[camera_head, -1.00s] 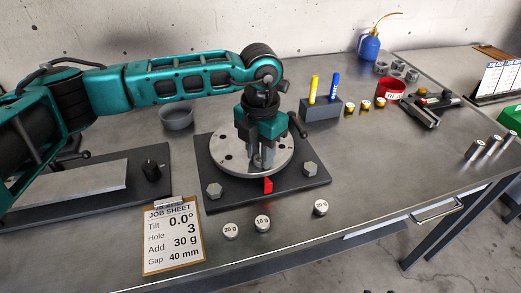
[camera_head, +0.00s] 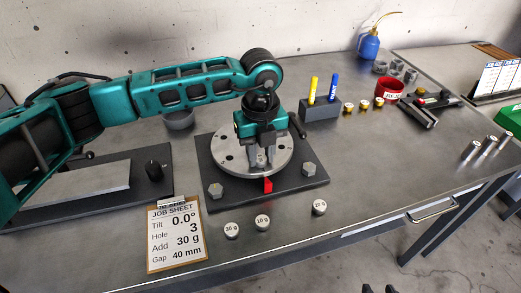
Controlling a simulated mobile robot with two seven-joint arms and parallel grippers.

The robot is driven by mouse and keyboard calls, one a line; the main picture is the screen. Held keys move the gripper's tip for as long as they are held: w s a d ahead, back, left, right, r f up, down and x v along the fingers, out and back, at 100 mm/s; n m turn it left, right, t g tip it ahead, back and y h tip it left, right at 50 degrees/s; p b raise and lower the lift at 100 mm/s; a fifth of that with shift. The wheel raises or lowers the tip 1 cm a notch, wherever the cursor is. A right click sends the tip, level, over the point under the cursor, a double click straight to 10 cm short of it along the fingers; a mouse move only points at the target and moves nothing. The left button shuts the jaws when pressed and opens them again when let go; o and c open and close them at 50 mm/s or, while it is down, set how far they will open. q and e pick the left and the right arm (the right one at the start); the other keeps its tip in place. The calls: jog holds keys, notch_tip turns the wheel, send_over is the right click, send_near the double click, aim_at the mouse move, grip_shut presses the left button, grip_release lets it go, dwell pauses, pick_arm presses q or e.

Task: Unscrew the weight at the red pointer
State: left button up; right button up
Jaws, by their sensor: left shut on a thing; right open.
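The rotor disc (camera_head: 230,155) is a round silver plate with holes, lying on a dark square base (camera_head: 310,178). The red pointer (camera_head: 267,185) stands at the disc's front edge. My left gripper (camera_head: 262,163) points down over the front part of the disc, just behind the pointer. Its jaws are shut on the weight there, which the fingers mostly hide. My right gripper shows only as dark tips (camera_head: 378,290) at the bottom edge, away from the disc, and it is open.
Loose weights marked 30 g (camera_head: 231,230), 10 g (camera_head: 262,222) and 20 g (camera_head: 319,207) lie in front of the base. A job sheet (camera_head: 176,236) lies at the front left.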

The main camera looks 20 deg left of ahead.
pick_arm(q)
jog(key=shift+r+n+p, duration=0.15)
jog(key=shift+n+p, duration=0.35)
jog(key=shift+n, duration=0.7)
jog(key=n+p, duration=0.1)
jog(key=n, duration=0.3)
jog(key=shift+p, duration=0.3)
jog(key=n+p, duration=0.2)
jog(key=n, duration=0.3)
jog(key=shift+r+n+p, duration=0.1)
jog(key=shift+n+p, duration=0.2)
jog(key=shift+p, duration=0.1)
jog(key=shift+n, duration=0.7)
jog(key=n, duration=0.2)
jog(key=shift+f+n, duration=0.2)
jog(key=shift+n, duration=0.1)
jog(key=shift+d+n, duration=0.25)
jog(key=shift+n, duration=0.45)
jog(key=shift+a+n, duration=0.15)
jog(key=shift+n, duration=0.25)
